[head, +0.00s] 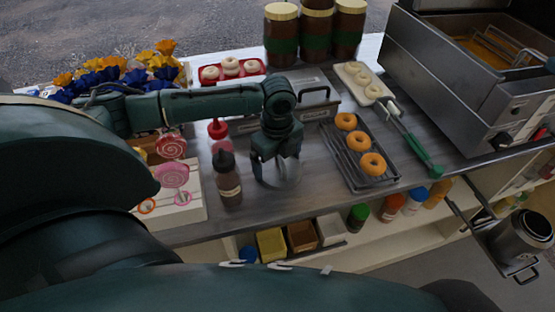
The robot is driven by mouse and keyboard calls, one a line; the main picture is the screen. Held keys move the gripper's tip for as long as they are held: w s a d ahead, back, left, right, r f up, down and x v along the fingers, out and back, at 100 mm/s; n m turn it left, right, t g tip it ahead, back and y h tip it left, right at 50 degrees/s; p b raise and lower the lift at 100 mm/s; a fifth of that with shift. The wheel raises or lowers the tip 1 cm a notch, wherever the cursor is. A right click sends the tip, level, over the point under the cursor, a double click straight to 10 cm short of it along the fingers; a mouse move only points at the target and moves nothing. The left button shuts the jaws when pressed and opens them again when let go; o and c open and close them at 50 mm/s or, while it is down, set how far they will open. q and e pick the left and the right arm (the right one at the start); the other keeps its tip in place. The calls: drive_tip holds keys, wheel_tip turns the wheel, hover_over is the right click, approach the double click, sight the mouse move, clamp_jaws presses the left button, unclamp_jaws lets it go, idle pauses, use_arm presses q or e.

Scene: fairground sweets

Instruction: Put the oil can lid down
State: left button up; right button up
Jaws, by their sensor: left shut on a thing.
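My left gripper (278,172) points down over the middle of the grey metal counter (320,190). Its fingers are shut on a round, pale grey metallic thing, which looks like the oil can lid (284,176). The lid blends with the counter, and I cannot tell whether it touches the surface. A steel can (517,243) with a dark top stands on a rack at the far lower right, and looks like the oil can. My right gripper is not in view.
A dark sauce bottle (227,180) stands just left of the gripper. A rack of doughnuts (386,182) lies to the right, with a green-handled tool (416,150) beyond. A fryer (455,90) stands at the right. Bare counter lies between gripper and rack.

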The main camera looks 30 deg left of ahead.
sight(277, 158)
use_arm(q)
drive_tip(key=o, duration=0.6)
drive_tip(key=shift+o, duration=0.2)
drive_tip(key=shift+r, duration=0.1)
wheel_tip(277, 158, up, 12)
idle(0.4)
